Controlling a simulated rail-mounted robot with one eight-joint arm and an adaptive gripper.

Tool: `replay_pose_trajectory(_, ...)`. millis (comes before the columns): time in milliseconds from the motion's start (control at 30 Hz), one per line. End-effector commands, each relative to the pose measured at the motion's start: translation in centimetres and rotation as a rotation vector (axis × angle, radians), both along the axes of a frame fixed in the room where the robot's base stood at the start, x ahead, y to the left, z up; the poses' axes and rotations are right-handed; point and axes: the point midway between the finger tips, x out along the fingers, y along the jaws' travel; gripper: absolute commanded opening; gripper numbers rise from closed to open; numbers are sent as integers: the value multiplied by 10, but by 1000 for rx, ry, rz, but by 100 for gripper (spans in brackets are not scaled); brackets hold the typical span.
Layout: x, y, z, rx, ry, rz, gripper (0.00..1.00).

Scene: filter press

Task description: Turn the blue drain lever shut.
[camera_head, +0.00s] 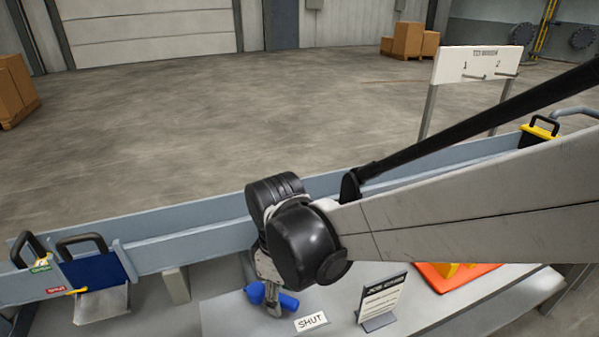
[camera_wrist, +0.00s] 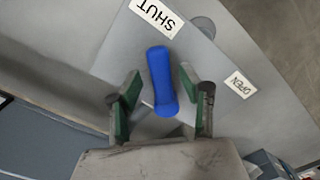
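The blue drain lever (camera_wrist: 162,80) lies between the two green-padded fingers of my gripper (camera_wrist: 160,74) in the wrist view. The fingers are apart, with a visible gap on each side of the lever. The lever's far end points towards the SHUT label (camera_wrist: 158,17); the OPEN label (camera_wrist: 240,84) is off to the right. In the head view, the lever (camera_head: 288,301) shows below my wrist, partly covered by my gripper (camera_head: 271,304). The SHUT label (camera_head: 311,321) is just right of it there. The lever's pivot is not clear.
A grey rail (camera_head: 190,249) runs behind the lever. A job order sign (camera_head: 383,298) and an orange tray (camera_head: 436,281) stand on the bench (camera_head: 235,319) to the right. A blue block with a black handle (camera_head: 92,268) is at the left.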

Motion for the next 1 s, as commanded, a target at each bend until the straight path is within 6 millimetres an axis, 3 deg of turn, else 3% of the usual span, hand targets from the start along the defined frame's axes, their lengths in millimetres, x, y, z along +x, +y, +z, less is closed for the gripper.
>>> replay_pose_trajectory(600,-1,-1,95,0,0,0,40)
replay_pose_trajectory(800,0,0,111,0,0,0,40)
replay_pose_trajectory(1000,0,0,114,0,0,0,40)
